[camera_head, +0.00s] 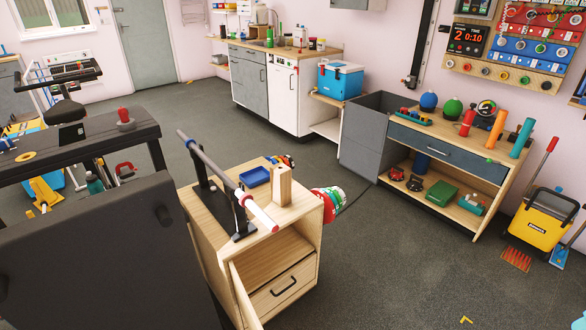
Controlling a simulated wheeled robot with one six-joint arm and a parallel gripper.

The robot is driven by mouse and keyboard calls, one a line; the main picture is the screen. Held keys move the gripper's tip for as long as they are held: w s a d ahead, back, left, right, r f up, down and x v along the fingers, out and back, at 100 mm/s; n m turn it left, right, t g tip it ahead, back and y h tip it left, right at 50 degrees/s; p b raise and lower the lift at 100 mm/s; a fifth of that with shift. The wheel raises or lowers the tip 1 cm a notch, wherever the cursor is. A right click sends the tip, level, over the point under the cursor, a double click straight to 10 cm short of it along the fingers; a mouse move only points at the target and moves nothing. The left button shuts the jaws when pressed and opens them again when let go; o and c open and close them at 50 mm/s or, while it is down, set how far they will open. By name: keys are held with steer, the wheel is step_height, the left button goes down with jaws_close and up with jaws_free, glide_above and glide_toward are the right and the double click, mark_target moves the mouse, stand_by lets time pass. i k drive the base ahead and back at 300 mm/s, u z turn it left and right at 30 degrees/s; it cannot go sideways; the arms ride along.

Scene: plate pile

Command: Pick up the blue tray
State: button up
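The blue tray (254,178) is small and shallow. It lies on top of a light wooden cabinet (210,222) in the middle of the view, towards the back of the cabinet's top. A wooden block (281,187) stands just to its right. A grey rod with a red and white end (232,180) rests on black stands in front of the tray. My gripper is not in view, so I cannot see whether it is open or shut.
The cabinet's lower door (240,300) hangs open at the front. A dark bench (85,140) and a large dark panel stand close on the left. A shelf unit with several coloured items (445,160) stands to the right. The grey floor between is mostly clear.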

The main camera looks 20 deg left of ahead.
mark_target(254, 177)
steer(key=z, duration=0.3)
steer(key=i, duration=2.65)
steer(key=u, duration=1.6)
steer(key=i, duration=0.85)
steer(key=u, duration=0.7)
